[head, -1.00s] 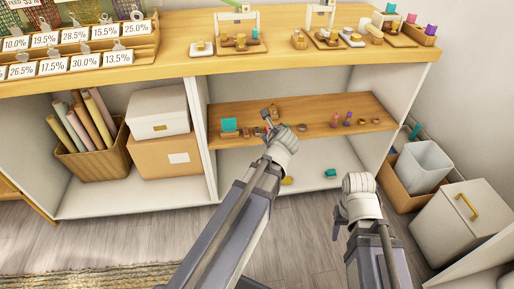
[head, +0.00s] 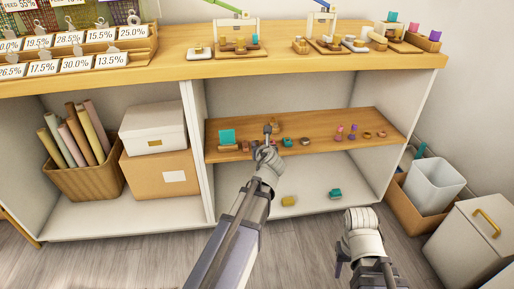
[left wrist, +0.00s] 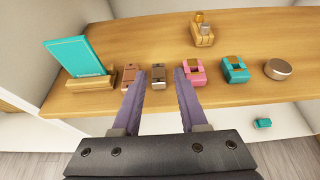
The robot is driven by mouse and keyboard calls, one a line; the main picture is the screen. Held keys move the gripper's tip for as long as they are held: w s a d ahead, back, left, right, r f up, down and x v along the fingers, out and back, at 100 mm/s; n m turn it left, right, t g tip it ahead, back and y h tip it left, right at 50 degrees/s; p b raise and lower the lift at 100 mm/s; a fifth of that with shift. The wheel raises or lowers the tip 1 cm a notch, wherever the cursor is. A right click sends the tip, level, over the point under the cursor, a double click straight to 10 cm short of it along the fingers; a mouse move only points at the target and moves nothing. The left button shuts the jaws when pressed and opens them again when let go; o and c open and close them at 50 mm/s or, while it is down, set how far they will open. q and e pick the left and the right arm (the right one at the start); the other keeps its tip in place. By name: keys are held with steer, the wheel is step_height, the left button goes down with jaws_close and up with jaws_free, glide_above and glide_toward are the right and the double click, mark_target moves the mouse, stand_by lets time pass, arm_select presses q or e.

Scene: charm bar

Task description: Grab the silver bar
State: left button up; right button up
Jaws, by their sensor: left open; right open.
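A small silver-grey bar (left wrist: 158,76) with a brown top lies on the wooden middle shelf (left wrist: 130,50), between and just ahead of the fingers of my left gripper (left wrist: 159,78) in the left wrist view. My left gripper is open and empty, its fingers straddling the view of the bar; I cannot tell if they touch it. In the head view my left gripper (head: 268,132) is over the shelf and hides the bar. My right gripper (head: 340,262) is open and empty, low in front of the cabinet.
A copper-brown block (left wrist: 133,76) sits close left of the bar, and a pink block (left wrist: 192,71) close right. A teal block (left wrist: 234,69), round grey disc (left wrist: 279,68), gold-topped stand (left wrist: 202,34) and teal card in a wooden holder (left wrist: 77,61) share the shelf.

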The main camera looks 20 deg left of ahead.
mark_target(257, 141)
arm_select(q)
steer(key=shift+f+b+x, duration=0.15)
steer(key=shift+b+x, duration=0.5)
steer(key=shift+x, duration=0.65)
steer(key=shift+f+b+x, duration=0.15)
steer(key=shift+b+x, duration=0.45)
steer(key=shift+x, duration=0.75)
steer(key=shift+s, duration=0.25)
steer(key=shift+r, duration=0.1)
jaws_close()
